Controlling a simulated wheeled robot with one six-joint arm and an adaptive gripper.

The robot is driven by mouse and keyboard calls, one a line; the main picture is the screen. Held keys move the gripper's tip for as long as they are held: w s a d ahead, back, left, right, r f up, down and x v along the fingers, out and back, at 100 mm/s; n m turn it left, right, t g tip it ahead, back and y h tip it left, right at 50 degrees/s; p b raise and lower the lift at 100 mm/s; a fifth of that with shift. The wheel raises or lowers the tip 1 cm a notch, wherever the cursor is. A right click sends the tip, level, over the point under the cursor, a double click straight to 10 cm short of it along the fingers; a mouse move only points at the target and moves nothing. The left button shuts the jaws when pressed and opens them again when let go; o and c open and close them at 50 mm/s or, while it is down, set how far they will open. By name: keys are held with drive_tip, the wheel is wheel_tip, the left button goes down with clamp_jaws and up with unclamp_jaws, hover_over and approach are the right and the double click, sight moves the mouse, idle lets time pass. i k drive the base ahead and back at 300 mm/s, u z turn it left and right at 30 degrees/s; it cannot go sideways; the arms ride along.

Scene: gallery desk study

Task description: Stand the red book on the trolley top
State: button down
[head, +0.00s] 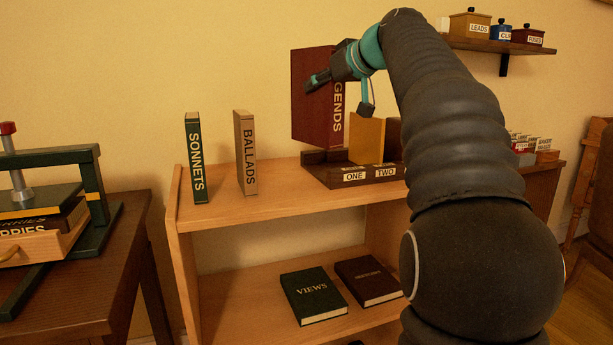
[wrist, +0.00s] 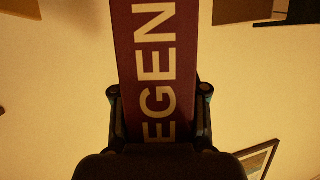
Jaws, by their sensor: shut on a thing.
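The red book (head: 315,95), dark red with pale spine letters reading "GENDS", is upright above the back of the trolley top (head: 280,190). My gripper (head: 342,95) is shut on it, one finger on each side of the spine. In the wrist view the book (wrist: 155,50) runs up between the two fingers (wrist: 160,112), with "EGEN" readable. The book's lower edge is close to the dark rack; I cannot tell whether they touch. My gripper hides part of the spine.
The dark rack (head: 385,178) labelled ONE and TWO holds a tan upright piece (head: 367,140). SONNETS (head: 196,160) and BALLADS (head: 245,155) stand on the left of the trolley top. VIEWS (head: 313,295) and a brown book (head: 368,281) lie below. A press (head: 50,160) is left.

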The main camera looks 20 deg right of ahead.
sight(290, 180)
drive_tip(key=k, duration=0.25)
drive_tip(key=z, duration=1.85)
drive_tip(key=k, duration=0.85)
drive_tip(key=u, duration=1.3)
drive_tip(key=i, duration=1)
